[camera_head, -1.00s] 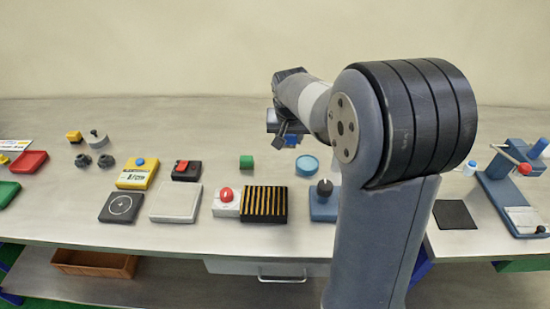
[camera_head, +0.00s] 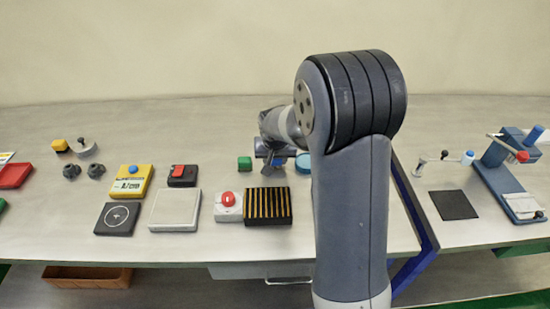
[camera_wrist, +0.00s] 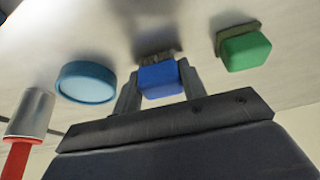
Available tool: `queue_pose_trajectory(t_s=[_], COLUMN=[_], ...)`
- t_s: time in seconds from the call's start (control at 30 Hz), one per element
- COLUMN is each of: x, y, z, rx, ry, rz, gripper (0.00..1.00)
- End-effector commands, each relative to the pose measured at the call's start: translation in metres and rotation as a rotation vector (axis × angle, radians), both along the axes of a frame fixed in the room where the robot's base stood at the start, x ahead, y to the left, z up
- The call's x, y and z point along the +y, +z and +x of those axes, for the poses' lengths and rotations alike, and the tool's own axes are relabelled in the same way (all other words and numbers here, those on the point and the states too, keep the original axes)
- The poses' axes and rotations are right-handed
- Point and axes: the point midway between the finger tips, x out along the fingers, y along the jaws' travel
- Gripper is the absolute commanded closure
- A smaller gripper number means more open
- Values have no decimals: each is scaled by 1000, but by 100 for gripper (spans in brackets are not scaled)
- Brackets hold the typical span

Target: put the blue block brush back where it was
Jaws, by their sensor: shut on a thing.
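The blue block brush (camera_wrist: 161,78) is between the two fingers of my gripper (camera_wrist: 160,85) in the wrist view, and the gripper is shut on it. Its dark bristles (camera_wrist: 153,56) face the table top, with a shadow close by; I cannot tell whether they touch. In the head view my gripper (camera_head: 277,161) is low over the table, between the green block (camera_head: 245,163) and the light-blue round piece (camera_head: 304,164). The brush is hard to make out there. The green block also shows in the wrist view (camera_wrist: 246,50), with bristles under it.
The light-blue round piece (camera_wrist: 86,83) lies beside the brush in the wrist view. The table behind is bare. My arm hides part of the right.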

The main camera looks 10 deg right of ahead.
Motion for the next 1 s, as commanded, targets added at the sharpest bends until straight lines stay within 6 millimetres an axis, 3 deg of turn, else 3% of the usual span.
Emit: queue_pose_trajectory(t_s=[0.37, 0.4, 0.63, 1.0], x=[0, 0, 0, 0], y=[-6, -4, -4, 2], z=[0, 0, 0, 0], rx=[-1, -1, -1, -1], ry=[0, 0, 0, 0], rz=[0, 0, 0, 0], gripper=[82, 58, 39, 39])
